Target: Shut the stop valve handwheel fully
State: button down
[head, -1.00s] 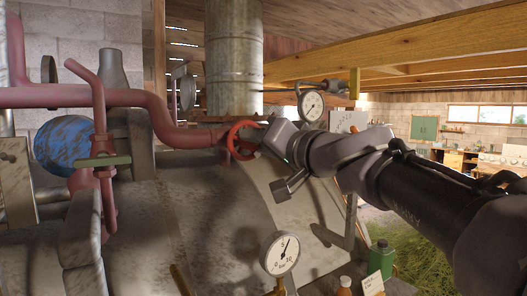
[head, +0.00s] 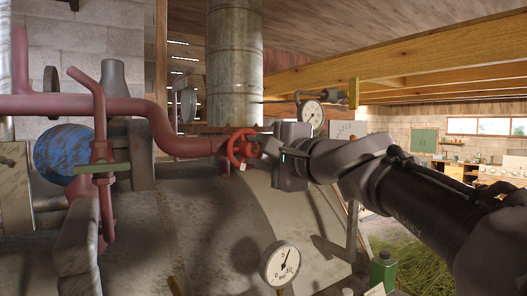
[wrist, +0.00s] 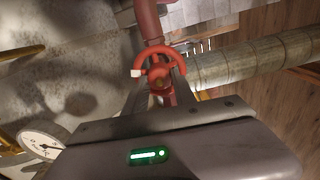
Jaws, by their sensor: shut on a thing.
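The stop valve handwheel (head: 240,147) is a red spoked wheel at the end of the dull red pipe, near the middle of the head view. It also shows in the wrist view (wrist: 174,52), with a small white mark on its left rim. My gripper (head: 258,149) reaches it from the right. In the wrist view my two fingers (wrist: 160,95) come up on either side of the wheel's lower part and are shut on it. The exact contact of the fingertips is partly hidden by the rim.
A dial gauge (head: 280,263) stands low in front, and another gauge (head: 311,112) sits above my wrist. A red pipe (head: 100,103) runs left past a blue ball-shaped part (head: 62,149). A metal flue (head: 235,70) rises behind. A green bottle (head: 383,270) stands at lower right.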

jog(key=m, duration=0.4)
jog(key=shift+m+p, duration=0.3)
jog(key=shift+p, duration=0.05)
jog(key=m+p, duration=0.1)
jog(key=m, duration=0.2)
jog(key=shift+m, duration=0.4)
jog(key=m+p, duration=0.1)
jog(key=m, duration=0.2)
jog(key=shift+m, duration=0.3)
jog(key=m+p, duration=0.2)
jog(key=m, duration=0.2)
jog(key=shift+s+a+p, duration=0.1)
jog(key=shift+p, duration=0.2)
jog(key=m+p, duration=0.2)
jog(key=m, duration=0.3)
jog(key=shift+r+p, duration=0.1)
jog(key=shift+p, duration=0.25)
jog(key=m+p, duration=0.2)
jog(key=m, duration=0.1)
jog(key=shift+m+p, duration=0.3)
jog(key=shift+p, duration=0.1)
jog(key=m+p, duration=0.4)
jog(key=shift+a+r, duration=0.1)
jog(key=shift+r, duration=0.05)
jog(key=m+p, duration=0.3)
jog(key=m, duration=0.1)
jog(key=shift+f, duration=0.2)
